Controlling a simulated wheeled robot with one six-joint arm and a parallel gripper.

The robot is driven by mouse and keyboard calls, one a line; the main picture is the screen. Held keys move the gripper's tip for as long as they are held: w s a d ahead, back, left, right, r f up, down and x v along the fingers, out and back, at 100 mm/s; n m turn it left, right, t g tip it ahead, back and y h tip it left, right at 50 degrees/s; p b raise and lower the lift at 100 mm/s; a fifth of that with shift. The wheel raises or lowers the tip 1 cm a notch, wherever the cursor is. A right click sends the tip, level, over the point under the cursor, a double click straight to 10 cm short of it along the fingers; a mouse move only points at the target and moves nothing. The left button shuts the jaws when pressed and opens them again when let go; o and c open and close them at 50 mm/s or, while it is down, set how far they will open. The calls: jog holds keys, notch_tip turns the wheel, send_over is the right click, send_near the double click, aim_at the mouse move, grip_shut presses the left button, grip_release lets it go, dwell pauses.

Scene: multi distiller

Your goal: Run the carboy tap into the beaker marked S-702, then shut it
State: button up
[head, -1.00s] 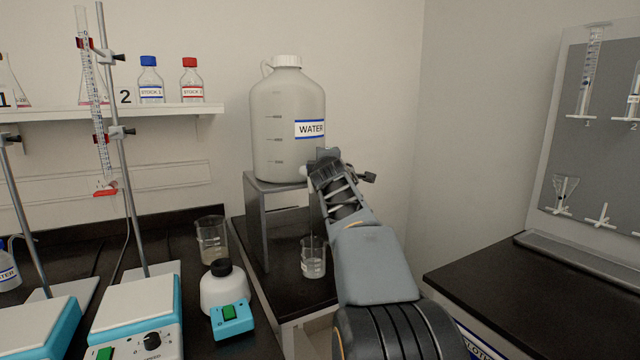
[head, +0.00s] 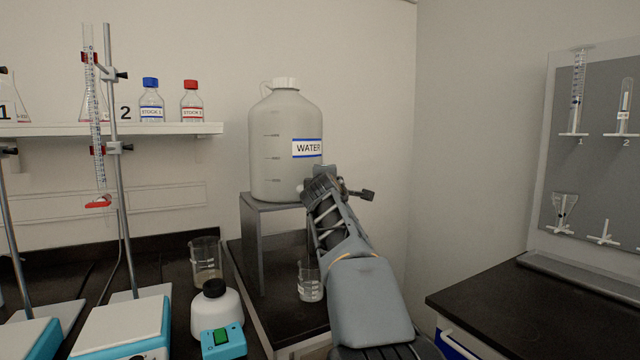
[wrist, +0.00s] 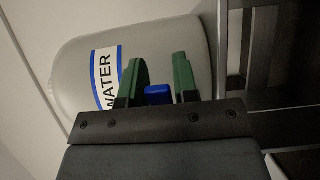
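The carboy (head: 285,150), pale grey with a WATER label, stands on a grey stand; it also shows in the wrist view (wrist: 75,75). A beaker (head: 309,285) with some clear liquid stands below and in front of it; its marking is too small to read. My gripper (head: 322,178) is at the carboy's lower right front, which hides the tap in the head view. In the wrist view its green fingers (wrist: 160,78) stand apart on either side of a small blue piece (wrist: 158,95), apparently the tap handle. A narrow gap shows on its right. Whether water runs is unclear.
A second beaker (head: 206,260) stands left of the carboy stand (head: 250,240). A burette stand is farther left. The right bench (head: 540,300) is clear.

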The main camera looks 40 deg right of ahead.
jog(key=o, duration=0.3)
jog(key=shift+a, duration=0.1)
jog(key=b+v, duration=0.2)
jog(key=v, duration=1.1)
jog(key=shift+s+a, duration=0.25)
jog(key=shift+s, duration=0.05)
jog(key=s+a+f+m+g+y+p, duration=0.5)
jog(key=a+p, duration=0.5)
jog(key=p, duration=0.3)
jog(key=s+a+f+m+g+y+p, duration=0.5)
jog(key=s+a+f+p, duration=0.3)
jog(key=p, duration=0.6)
jog(key=shift+s+a+f+m+g+y, duration=0.15)
jog(key=shift+s+a+m+g+y, duration=0.3)
jog(key=shift+a, duration=0.6)
